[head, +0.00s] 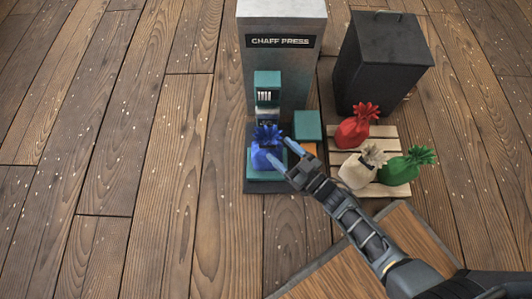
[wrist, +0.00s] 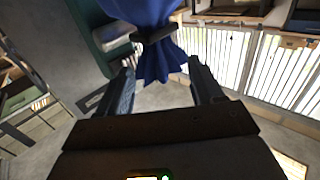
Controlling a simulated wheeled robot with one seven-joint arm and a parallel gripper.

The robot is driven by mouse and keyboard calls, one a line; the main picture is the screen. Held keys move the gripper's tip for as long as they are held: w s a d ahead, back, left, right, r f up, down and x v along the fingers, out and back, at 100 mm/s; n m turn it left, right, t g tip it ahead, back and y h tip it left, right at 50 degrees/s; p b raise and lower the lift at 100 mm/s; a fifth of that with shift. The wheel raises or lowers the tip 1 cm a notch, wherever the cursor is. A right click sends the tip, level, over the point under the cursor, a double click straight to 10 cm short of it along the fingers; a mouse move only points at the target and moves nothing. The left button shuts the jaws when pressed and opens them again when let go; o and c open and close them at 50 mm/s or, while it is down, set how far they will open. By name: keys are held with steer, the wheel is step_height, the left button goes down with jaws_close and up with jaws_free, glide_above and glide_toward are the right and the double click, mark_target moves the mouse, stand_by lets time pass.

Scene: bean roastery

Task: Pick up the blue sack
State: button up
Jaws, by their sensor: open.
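The blue sack (head: 265,155) has a gathered, ruffled top and sits on the teal plate (head: 266,175) at the foot of the chaff press (head: 281,75). My gripper (head: 280,152) is open, with its fingertips at the right side of the sack. In the wrist view the blue sack (wrist: 158,52), with a dark tie around its neck, shows at the top of the picture beyond the fingers. The open gripper (wrist: 160,75) has a finger on each side of the sack's ruffle, with gaps visible. Whether either finger touches it I cannot tell.
A wooden pallet (head: 336,178) on the right holds a red sack (head: 357,127), a cream sack (head: 362,168) and a green sack (head: 406,166). A dark bin (head: 380,62) stands behind it. A teal block (head: 307,125) is right of the blue sack. The floor at left is clear.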

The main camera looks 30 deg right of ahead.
mark_target(272, 141)
steer(key=w, duration=0.2)
steer(key=w+b, duration=0.1)
steer(key=w, duration=0.1)
steer(key=w+a+b, duration=0.1)
steer(key=w, duration=0.1)
steer(key=shift+w+a+r, duration=0.1)
steer(key=shift+w+r, duration=0.05)
steer(key=shift+w, duration=0.15)
jaws_close()
stand_by(0.4)
stand_by(0.7)
steer(key=shift+r, duration=0.15)
